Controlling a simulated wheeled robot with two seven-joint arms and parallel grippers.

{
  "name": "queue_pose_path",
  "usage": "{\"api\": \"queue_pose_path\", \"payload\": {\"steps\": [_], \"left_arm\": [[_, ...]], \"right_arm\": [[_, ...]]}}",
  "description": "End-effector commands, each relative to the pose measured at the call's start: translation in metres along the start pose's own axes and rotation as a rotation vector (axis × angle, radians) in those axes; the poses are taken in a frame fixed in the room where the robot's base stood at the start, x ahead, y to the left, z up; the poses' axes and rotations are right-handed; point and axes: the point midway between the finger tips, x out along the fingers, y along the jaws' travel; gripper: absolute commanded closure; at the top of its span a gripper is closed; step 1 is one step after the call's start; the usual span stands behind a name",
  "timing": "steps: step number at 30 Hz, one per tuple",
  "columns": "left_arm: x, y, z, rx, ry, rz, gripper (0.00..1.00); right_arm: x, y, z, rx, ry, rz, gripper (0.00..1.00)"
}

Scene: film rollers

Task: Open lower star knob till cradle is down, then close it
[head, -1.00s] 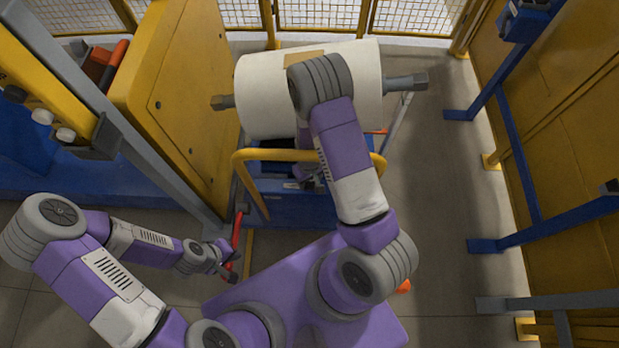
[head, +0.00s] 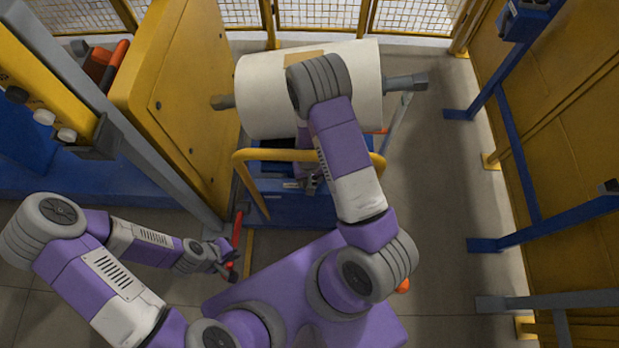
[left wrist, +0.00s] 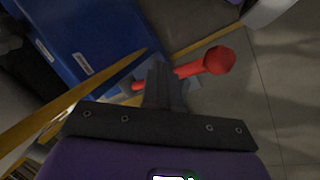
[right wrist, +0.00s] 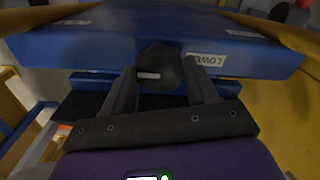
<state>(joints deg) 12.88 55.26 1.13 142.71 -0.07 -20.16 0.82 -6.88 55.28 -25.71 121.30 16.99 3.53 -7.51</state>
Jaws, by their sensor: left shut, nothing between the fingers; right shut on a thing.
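In the head view my right arm hides most of that gripper. My left gripper (head: 228,266) is shut and empty, close to a red handle (head: 237,228) beside the cart. In the left wrist view its fingers (left wrist: 160,75) are together, with the red handle's round end (left wrist: 218,60) just beyond. The cradle itself is hidden beneath the white roll (head: 265,95).
A yellow rail (head: 262,154) loops over the front of the cart. A yellow machine panel (head: 175,100) stands at left, with a grey post in front. Blue racks (head: 530,160) stand along the right wall. The floor (head: 435,190) between cart and racks is clear.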

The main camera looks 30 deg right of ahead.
Motion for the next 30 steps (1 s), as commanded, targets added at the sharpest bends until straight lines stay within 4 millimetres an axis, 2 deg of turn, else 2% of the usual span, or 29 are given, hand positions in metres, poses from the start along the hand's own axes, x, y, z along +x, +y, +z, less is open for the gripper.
{"api": "queue_pose_path", "payload": {"steps": [3, 4, 8, 18, 30], "left_arm": [[0.000, 0.000, 0.000, 0.000, 0.000, 0.000, 1.00], [0.000, 0.000, 0.000, 0.000, 0.000, 0.000, 1.00], [0.000, 0.000, 0.000, 0.000, 0.000, 0.000, 1.00], [-0.002, 0.001, 0.000, 0.000, 0.000, 0.000, 1.00], [-0.022, 0.008, 0.001, 0.000, 0.000, 0.000, 1.00]], "right_arm": [[0.000, 0.000, 0.000, 0.006, 0.001, 0.000, 0.73], [0.000, 0.000, 0.000, 0.006, 0.001, 0.000, 0.38], [0.000, 0.000, 0.000, 0.004, 0.001, 0.000, 0.18], [-0.004, 0.000, 0.000, 0.001, 0.001, 0.000, 0.17], [-0.066, 0.000, -0.001, 0.002, 0.003, -0.001, 0.17]]}}
